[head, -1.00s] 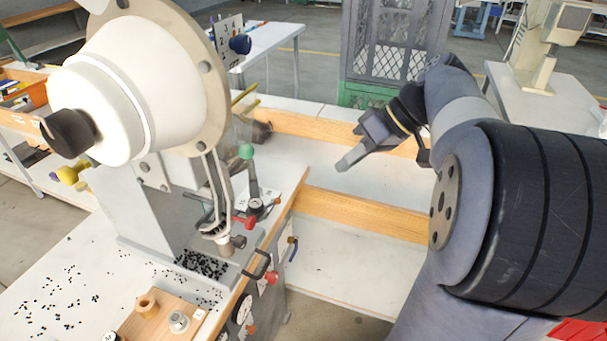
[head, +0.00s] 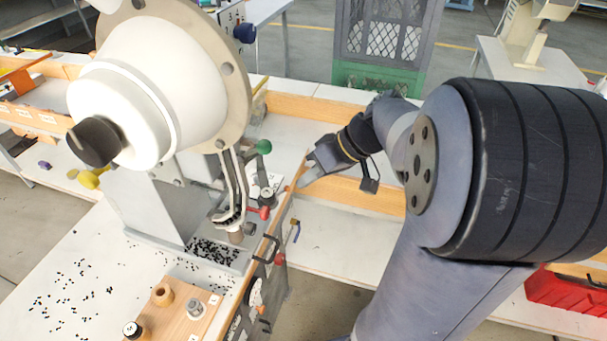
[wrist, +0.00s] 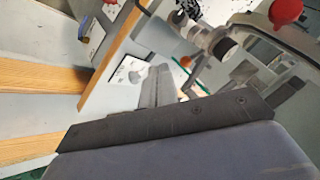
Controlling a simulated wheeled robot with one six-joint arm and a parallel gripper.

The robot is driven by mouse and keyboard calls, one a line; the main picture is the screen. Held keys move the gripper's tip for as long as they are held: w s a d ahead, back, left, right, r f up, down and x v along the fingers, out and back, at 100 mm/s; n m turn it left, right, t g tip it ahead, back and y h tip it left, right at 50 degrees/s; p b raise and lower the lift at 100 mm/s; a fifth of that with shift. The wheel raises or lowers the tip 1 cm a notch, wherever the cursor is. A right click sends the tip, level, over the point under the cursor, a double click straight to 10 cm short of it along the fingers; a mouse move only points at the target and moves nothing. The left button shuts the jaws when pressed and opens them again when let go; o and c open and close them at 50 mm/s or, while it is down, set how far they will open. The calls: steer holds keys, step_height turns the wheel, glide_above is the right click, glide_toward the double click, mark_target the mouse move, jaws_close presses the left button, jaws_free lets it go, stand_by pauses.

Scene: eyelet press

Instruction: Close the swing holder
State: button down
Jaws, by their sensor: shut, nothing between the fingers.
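The eyelet press (head: 150,205) stands at left in the head view, with a white drum (head: 135,85) on top. At its lower front is a small metal cylinder (head: 236,237) with a red-tipped lever (head: 260,212) beside it. I cannot tell for sure which part is the swing holder. The wrist view shows a pale cylinder on a metal arm (wrist: 222,47) and a red knob (wrist: 285,12) at upper right. My gripper (head: 304,181) is shut and empty, just right of the press by the wooden edge. Its fingers show in the wrist view (wrist: 158,88), apart from the cylinder.
A green knob (head: 264,147) stands on a lever behind the red one. A wooden block with fittings (head: 175,313) and many loose eyelets (head: 85,280) lie at front left. A white shelf (head: 345,232) is open at right. A green crate (head: 375,75) stands behind.

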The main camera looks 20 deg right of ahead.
mark_target(264, 186)
steer(key=shift+s+a+r, duration=0.1)
steer(key=shift+s+a, duration=0.1)
steer(key=shift+a, duration=0.45)
steer(key=s+a+m+t+b, duration=0.1)
steer(key=s+a+m+t+h+b, duration=0.1)
steer(key=a+m+b, duration=0.1)
steer(key=shift+s+a, duration=0.1)
steer(key=shift+a, duration=0.2)
stand_by(0.4)
